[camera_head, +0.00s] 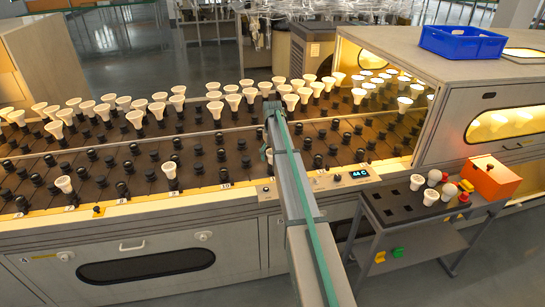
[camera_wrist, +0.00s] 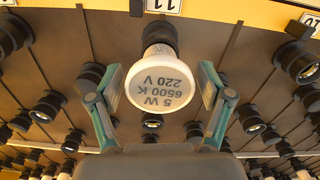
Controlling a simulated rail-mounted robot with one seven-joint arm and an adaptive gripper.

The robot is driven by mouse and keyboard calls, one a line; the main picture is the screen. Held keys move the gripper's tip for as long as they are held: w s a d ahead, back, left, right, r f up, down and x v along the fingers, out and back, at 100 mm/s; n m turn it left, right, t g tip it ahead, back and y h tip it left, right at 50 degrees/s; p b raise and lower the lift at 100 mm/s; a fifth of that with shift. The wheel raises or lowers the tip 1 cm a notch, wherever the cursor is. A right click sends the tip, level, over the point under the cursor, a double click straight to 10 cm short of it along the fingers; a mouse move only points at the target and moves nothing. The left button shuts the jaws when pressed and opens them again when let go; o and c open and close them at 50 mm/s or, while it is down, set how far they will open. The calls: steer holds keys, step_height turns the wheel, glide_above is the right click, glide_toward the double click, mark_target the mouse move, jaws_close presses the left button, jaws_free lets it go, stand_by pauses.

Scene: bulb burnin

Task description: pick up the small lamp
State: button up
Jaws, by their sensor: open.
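A white lamp (camera_wrist: 160,85) with "5 W 6500 K 220 V" printed on its face stands in a black socket near the yellow edge marked 11 in the wrist view. My gripper (camera_wrist: 157,100) is open, with one teal-and-grey finger on each side of the lamp's wide face. I cannot tell whether either finger touches it. In the head view my arm covers this spot, and the gripper cannot be made out. Other white lamps stand in the rack, including one at the front (camera_head: 170,170) and another at the far left front (camera_head: 65,184).
Empty black sockets (camera_wrist: 251,118) surround the lamp. A dense row of white lamps fills the rack's back (camera_head: 215,105). A grey cart (camera_head: 385,213) at right holds loose lamps (camera_head: 431,197) and an orange box (camera_head: 490,177). A blue crate (camera_head: 462,42) sits on the housing.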

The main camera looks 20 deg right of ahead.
steer(key=shift+f, duration=0.75)
steer(key=c, duration=1.2)
steer(key=shift+o, duration=0.2)
